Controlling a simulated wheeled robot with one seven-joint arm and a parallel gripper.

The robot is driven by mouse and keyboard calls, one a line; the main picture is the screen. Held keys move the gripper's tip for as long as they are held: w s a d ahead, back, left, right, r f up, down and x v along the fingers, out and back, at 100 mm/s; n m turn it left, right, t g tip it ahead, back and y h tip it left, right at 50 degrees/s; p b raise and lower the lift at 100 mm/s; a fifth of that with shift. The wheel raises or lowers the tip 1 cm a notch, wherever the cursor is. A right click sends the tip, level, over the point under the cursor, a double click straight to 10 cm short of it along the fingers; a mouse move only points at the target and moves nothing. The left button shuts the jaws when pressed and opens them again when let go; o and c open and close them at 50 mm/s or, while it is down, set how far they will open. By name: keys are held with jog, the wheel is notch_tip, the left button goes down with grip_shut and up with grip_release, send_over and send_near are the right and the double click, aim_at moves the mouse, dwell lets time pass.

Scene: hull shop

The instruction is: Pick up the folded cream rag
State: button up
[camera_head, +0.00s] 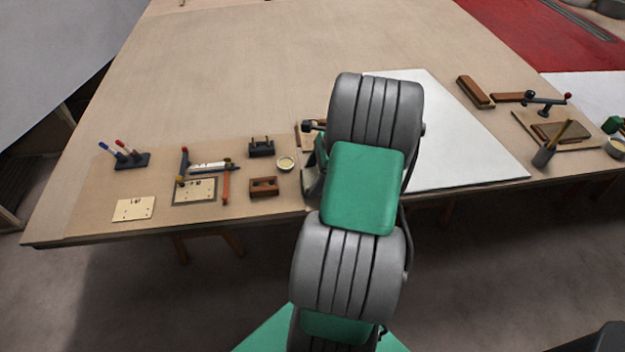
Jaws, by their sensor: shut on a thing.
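My gripper (311,182) is low over the front part of the wooden bench, left of my arm's big grey joint. Only a small part of it shows, as my own arm hides most of it. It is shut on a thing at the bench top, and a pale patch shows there. I take this to be the folded cream rag, but its outline and folds are hidden. No other folded cream rag shows clearly on the bench.
The bench (230,75) is bare toward the back. A white sheet (460,150) lies right of my arm. A pencil pot (544,155) stands right.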

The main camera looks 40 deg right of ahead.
jog(key=s+a+r+p, duration=0.1)
jog(key=s+a+r, duration=0.1)
jog(key=s+r, duration=1)
jog(key=shift+s+a, duration=0.3)
jog(key=shift+s, duration=0.6)
